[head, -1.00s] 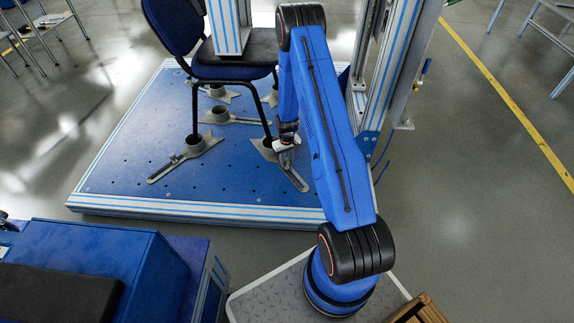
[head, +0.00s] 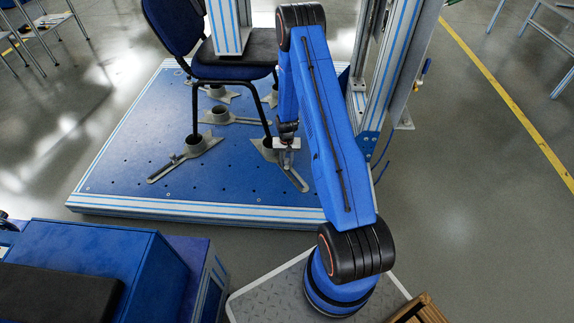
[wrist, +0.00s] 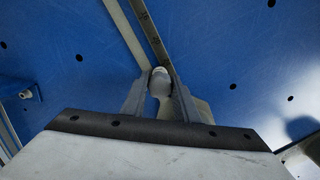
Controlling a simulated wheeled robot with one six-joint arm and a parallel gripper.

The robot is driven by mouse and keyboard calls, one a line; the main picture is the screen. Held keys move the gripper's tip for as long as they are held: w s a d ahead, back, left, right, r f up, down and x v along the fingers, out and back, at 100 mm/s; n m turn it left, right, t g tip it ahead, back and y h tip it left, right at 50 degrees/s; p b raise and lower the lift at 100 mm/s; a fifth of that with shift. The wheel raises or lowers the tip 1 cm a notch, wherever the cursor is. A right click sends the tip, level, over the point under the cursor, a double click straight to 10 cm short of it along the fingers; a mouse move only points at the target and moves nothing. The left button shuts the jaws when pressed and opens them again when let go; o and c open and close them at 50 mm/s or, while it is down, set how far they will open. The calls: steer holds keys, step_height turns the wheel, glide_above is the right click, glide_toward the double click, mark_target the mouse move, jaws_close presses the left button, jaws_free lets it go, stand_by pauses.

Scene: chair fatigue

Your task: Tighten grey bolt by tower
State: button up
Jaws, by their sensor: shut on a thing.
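The grey bolt (wrist: 160,80) shows in the wrist view as a pale rounded head between the two fingers of my gripper (wrist: 162,84). The fingers are shut on it, one on each side. In the head view my gripper (head: 286,160) is low over the near right clamp (head: 294,178), beside the chair's (head: 233,72) front right leg. The bolt is hidden there by the gripper. The tower (head: 384,80) stands just to the right.
The blue test platform (head: 120,165) holds several other grey clamps, including one (head: 186,155) at the front left leg. A blue bench (head: 90,265) stands at lower left. The floor (head: 470,200) right of the tower is open.

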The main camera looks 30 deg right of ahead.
steer(key=shift+m, duration=1.3)
steer(key=o, duration=1.1)
steer(key=shift+c, duration=0.2)
steer(key=n, duration=0.3)
steer(key=shift+n, duration=0.4)
